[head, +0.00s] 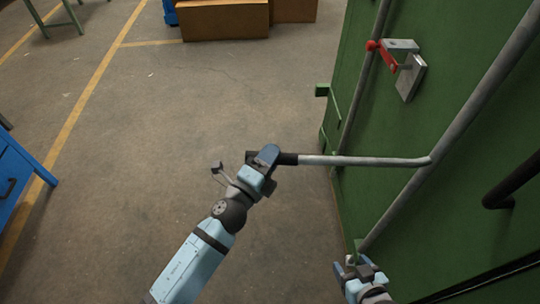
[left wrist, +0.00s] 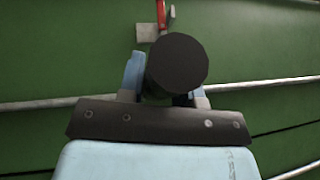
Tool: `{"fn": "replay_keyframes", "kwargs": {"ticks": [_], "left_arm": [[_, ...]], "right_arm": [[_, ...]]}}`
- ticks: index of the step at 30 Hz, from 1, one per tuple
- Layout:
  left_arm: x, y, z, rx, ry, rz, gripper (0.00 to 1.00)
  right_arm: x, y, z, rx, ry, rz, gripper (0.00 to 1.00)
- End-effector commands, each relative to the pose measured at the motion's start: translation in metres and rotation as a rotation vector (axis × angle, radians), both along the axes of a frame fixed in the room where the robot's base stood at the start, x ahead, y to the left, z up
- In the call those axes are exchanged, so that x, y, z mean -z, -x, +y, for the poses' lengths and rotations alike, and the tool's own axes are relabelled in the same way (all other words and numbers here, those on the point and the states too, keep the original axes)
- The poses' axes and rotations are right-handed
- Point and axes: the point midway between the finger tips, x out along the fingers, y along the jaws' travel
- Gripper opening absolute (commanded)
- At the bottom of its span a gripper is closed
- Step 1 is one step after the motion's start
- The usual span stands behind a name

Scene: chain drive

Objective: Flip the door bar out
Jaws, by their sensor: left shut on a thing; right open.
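The door bar (head: 365,161) is a grey metal handle with a black grip at its left end. It sticks out to the left from a long grey rod on the green door (head: 460,150). My left gripper (head: 270,158) is shut on the black grip. In the left wrist view the round black end of the grip (left wrist: 177,62) sits between the fingers. My right gripper (head: 356,266) is open and empty, low beside the door's lower edge, apart from the bar.
A red-handled latch (head: 388,58) on a metal plate is higher on the door. A black handle (head: 512,183) is at the right. A blue cabinet (head: 15,180) stands at the left and brown boxes (head: 225,20) at the back. The floor between is clear.

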Motion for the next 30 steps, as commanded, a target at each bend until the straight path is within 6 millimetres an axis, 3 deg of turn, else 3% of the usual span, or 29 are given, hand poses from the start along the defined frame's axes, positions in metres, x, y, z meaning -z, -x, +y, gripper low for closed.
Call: {"fn": "replay_keyframes", "kwargs": {"ticks": [1, 4, 16, 30], "left_arm": [[0.0, 0.0, 0.0, 0.0, 0.0, -0.001, 0.34], [0.0, 0.0, 0.0, 0.0, 0.0, -0.001, 0.57], [0.003, 0.007, 0.005, 0.0, 0.0, 0.001, 0.57], [0.023, 0.091, 0.054, 0.0, 0.001, 0.003, 0.57]], "right_arm": [[0.0, 0.0, 0.0, 0.0, 0.0, 0.0, 0.66], [0.0, 0.0, 0.0, 0.0, 0.0, 0.0, 0.66], [0.003, 0.0, 0.0, 0.0, 0.0, -0.001, 0.66], [0.032, 0.0, 0.005, -0.009, -0.007, 0.003, 0.66]]}}
